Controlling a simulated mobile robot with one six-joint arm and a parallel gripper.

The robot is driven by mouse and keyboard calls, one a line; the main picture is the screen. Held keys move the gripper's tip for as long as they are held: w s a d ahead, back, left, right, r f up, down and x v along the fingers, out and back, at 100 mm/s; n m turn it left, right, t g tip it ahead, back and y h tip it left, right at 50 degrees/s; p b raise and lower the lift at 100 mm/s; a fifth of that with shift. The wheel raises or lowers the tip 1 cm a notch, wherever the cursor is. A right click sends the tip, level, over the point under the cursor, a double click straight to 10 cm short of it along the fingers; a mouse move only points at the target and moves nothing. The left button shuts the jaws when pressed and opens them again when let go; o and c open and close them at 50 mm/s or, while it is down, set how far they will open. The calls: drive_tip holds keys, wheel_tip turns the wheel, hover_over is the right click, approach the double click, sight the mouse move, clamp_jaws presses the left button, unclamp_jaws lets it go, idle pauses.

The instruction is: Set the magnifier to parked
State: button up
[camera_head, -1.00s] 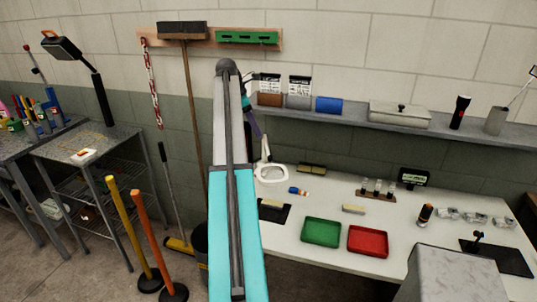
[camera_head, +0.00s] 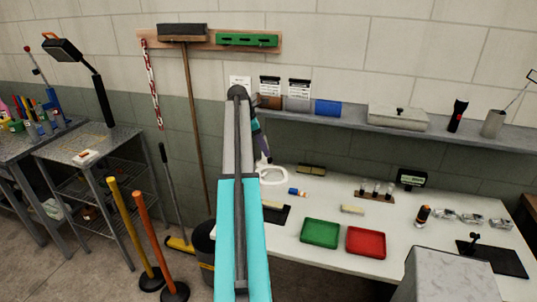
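The magnifier (camera_head: 273,177) is a white ring on a thin white arm, over the back left of the white workbench (camera_head: 320,186). Its ring hangs low near the bench top. The upper part of its arm is hidden behind my arm. My turquoise and grey arm fills the middle of the view. A dark purple part at the far end of my arm shows just right of it, close to the magnifier's white arm. I cannot make out fingertips or tell whether they touch the magnifier.
A green tray (camera_head: 320,233) and a red tray (camera_head: 366,242) lie at the bench front. A dark mat (camera_head: 275,216) lies left of them. A shelf (camera_head: 470,136) runs above the bench. Orange and yellow posts and a dark bin (camera_head: 203,240) stand on the left floor.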

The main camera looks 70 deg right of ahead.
sight(270, 158)
drive_tip(key=shift+p+x, duration=0.7)
drive_tip(key=shift+x, duration=1.9)
clamp_jaws()
